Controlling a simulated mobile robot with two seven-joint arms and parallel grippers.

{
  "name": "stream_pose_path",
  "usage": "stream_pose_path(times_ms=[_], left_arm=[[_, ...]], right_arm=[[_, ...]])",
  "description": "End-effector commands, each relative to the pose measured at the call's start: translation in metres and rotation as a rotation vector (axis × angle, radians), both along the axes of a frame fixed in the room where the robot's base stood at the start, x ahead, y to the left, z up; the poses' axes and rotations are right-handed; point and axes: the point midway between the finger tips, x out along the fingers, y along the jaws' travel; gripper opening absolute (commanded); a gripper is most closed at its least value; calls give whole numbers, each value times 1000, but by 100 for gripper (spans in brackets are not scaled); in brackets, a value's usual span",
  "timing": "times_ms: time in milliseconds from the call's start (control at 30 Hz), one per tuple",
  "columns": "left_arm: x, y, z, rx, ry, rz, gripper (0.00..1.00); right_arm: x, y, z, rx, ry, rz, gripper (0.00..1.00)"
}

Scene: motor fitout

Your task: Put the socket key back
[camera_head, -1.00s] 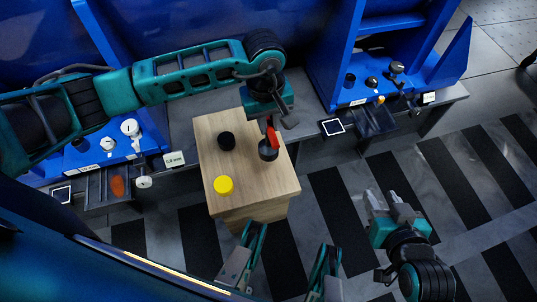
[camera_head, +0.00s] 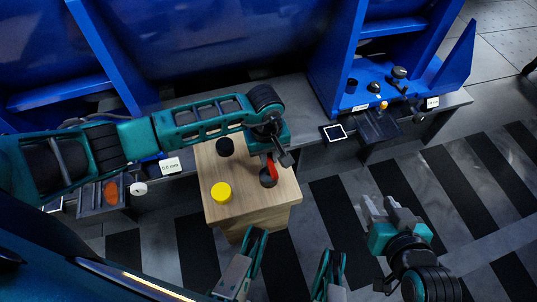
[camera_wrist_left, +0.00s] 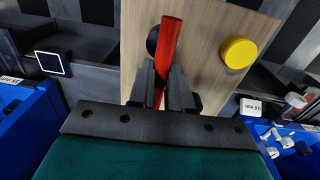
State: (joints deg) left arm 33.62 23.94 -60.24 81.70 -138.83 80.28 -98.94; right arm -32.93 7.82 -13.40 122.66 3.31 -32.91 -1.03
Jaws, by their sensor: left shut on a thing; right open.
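My left gripper (camera_head: 275,160) is shut on the red socket key (camera_head: 272,167) above the right part of a wooden block (camera_head: 255,207). In the left wrist view, the red bar (camera_wrist_left: 170,45) stands between the fingertips (camera_wrist_left: 162,80). A dark round piece (camera_head: 268,178) shows just below the red in the head view; in the wrist view it is partly behind the bar. I cannot tell whether it touches the block. My right gripper (camera_head: 391,208) is open and empty over the striped floor at right.
On the block are a yellow disc (camera_head: 221,192) and a black disc (camera_head: 225,147). A grey tray with an orange oval (camera_head: 111,191) is at left, near a "0.6 mm" label (camera_head: 170,165). At right are a blue station (camera_head: 400,70) and a dark tray (camera_head: 378,125).

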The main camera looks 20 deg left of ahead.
Motion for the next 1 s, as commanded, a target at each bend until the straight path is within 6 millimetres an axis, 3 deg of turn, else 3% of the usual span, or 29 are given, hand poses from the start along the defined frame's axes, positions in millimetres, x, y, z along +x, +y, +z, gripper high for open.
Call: stream_pose_path(times_ms=[200, 233, 467, 800, 1000], left_arm=[[1, 0, -4, -1, -3, 0, 0], [0, 0, -3, 1, -1, 0, 21], [0, 0, -2, 0, 0, 1, 43], [0, 0, 3, -1, 1, 1, 44], [1, 2, 40, 0, -5, -1, 44]], right_arm=[[1, 0, -3, 0, -4, 2, 43], [1, 0, -1, 1, -4, 3, 43], [1, 0, 1, 0, -8, 2, 43], [2, -1, 7, 0, -10, 0, 43], [3, -4, 15, -5, -19, -7, 43]])
